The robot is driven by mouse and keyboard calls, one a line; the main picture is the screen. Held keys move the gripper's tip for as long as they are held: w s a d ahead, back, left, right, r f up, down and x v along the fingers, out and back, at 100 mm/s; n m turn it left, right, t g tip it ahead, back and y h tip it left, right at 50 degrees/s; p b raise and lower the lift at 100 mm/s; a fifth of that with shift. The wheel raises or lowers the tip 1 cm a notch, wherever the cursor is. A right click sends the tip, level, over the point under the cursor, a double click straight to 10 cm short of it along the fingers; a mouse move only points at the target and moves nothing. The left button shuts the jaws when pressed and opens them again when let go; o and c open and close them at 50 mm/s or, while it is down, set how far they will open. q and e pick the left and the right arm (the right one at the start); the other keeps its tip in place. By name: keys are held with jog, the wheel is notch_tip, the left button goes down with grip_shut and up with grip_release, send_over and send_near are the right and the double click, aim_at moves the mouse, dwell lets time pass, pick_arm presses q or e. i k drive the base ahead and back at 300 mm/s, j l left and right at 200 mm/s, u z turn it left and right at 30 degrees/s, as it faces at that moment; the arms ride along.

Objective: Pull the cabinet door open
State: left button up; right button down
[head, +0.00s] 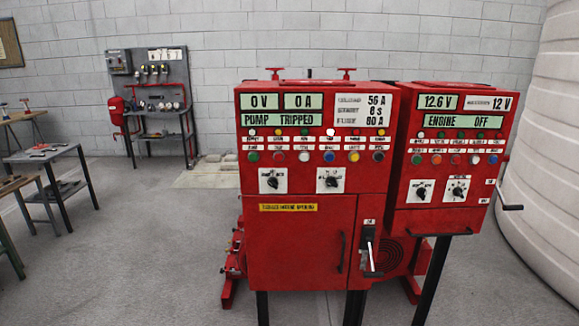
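A red pump control cabinet (317,110) stands on dark legs in the middle of the head view. Its lower door (292,252) looks closed and carries a yellow label (288,207). A dark vertical handle (341,252) sits near the door's right edge. A smaller red cabinet (448,150) stands to its right, with a dark bar handle (438,233) along its lower edge and another handle (511,207) sticking out at its right side. Neither of my grippers is in view.
A lever (371,250) with a pale tip juts out right of the door handle. Red machinery (233,255) stands behind the cabinet. A large white tank (545,150) is at the right. Tables (45,155) stand at the left. The grey floor (140,260) left of the cabinet is clear.

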aim_at(293, 241)
jog(key=i+j, duration=0.2)
jog(key=i, duration=0.35)
jog(key=z, duration=1.65)
